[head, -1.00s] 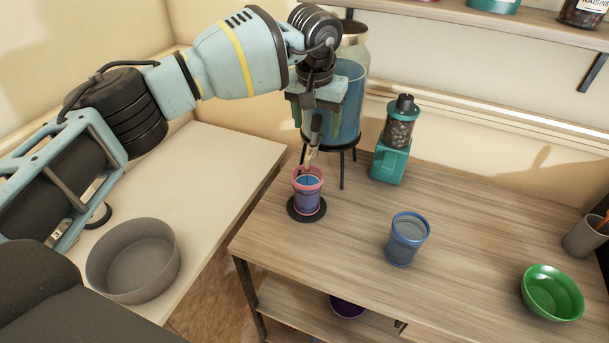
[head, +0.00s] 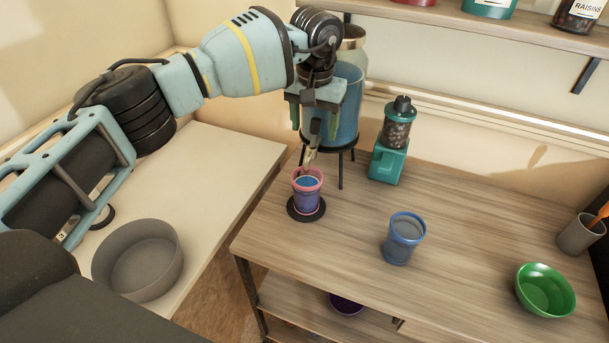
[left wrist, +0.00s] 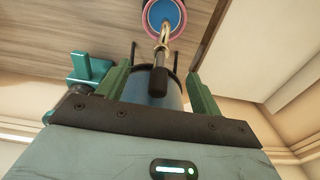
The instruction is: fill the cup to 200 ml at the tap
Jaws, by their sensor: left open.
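The cup (head: 307,194), purple with a pink rim, stands upright on a black round pad (head: 320,211) under the tap. Blue liquid shows inside it, also in the left wrist view (left wrist: 166,14). I cannot read its level. The brass tap (head: 309,157) comes from a glass dispenser (head: 347,105) of blue liquid on a black stand. In the left wrist view the tap's dark lever (left wrist: 159,80) lies between my left gripper's fingers, with gaps on both sides. My left gripper (head: 314,118) is open just above the tap. My right gripper is not in view.
A blue-rimmed cup (head: 404,239) and a green bowl (head: 545,290) stand on the wooden table (head: 470,235). A teal grinder (head: 389,160) stands right of the dispenser. A grey bowl (head: 138,261) sits on the pale side table. The table's middle back is clear.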

